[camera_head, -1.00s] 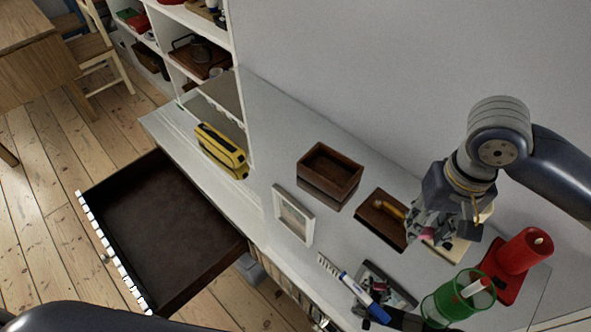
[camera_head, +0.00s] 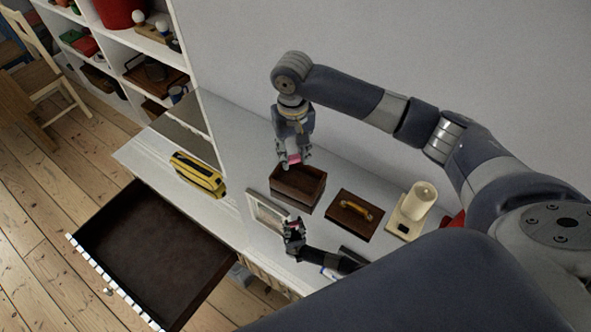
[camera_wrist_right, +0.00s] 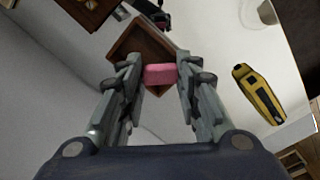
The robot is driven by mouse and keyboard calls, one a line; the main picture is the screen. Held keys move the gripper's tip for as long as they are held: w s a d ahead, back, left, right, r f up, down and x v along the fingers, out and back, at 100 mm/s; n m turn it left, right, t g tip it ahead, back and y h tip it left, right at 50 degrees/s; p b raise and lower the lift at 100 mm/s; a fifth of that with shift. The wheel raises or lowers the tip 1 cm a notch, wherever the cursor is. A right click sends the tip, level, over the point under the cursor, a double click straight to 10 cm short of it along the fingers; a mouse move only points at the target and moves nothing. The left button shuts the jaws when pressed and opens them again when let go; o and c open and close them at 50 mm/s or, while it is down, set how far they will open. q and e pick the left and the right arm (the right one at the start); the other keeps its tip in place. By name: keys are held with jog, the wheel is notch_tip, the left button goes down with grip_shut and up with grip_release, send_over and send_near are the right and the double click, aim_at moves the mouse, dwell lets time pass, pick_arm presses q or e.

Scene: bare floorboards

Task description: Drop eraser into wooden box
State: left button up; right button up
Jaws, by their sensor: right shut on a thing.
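The pink eraser (camera_head: 294,158) is between the fingertips of my right gripper (camera_head: 292,161), which is shut on it. The eraser also shows in the right wrist view (camera_wrist_right: 159,74), between both fingers and in front of the open wooden box (camera_wrist_right: 124,46). In the head view the dark brown wooden box (camera_head: 297,200) stands on the white top, just below the eraser in the picture; the eraser appears above its far side. A dark gripper, seemingly my left one (camera_head: 291,226), is by the white frame; its jaws are too small to read.
A brown board with a yellow handle (camera_head: 356,207) and a cream holder with a cylinder (camera_head: 414,207) are to the right. A yellow-black object (camera_head: 198,175) lies to the left. The drawer (camera_head: 150,250) is open and empty.

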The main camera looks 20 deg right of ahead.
pick_arm(q)
notch_tip(320, 180, up, 6)
jog(key=p, duration=0.4)
notch_tip(320, 180, down, 7)
jog(key=b, duration=0.6)
jog(key=shift+s+a, duration=0.15)
jog(key=shift+s, duration=0.1)
pick_arm(e)
jog(key=w+d+f, duration=0.2)
jog(key=d+f, duration=0.2)
jog(key=f, duration=0.4)
jog(key=shift+w+d, duration=0.25)
jog(key=shift+d, duration=0.05)
pick_arm(q)
jog(key=shift+r, duration=0.15)
pick_arm(e)
jog(key=o, duration=0.8)
jog(key=shift+o, duration=0.2)
pick_arm(q)
jog(key=shift+a, duration=0.15)
pick_arm(e)
jog(key=shift+r, duration=0.2)
notch_tip(320, 180, up, 12)
jog(key=shift+f, duration=0.15)
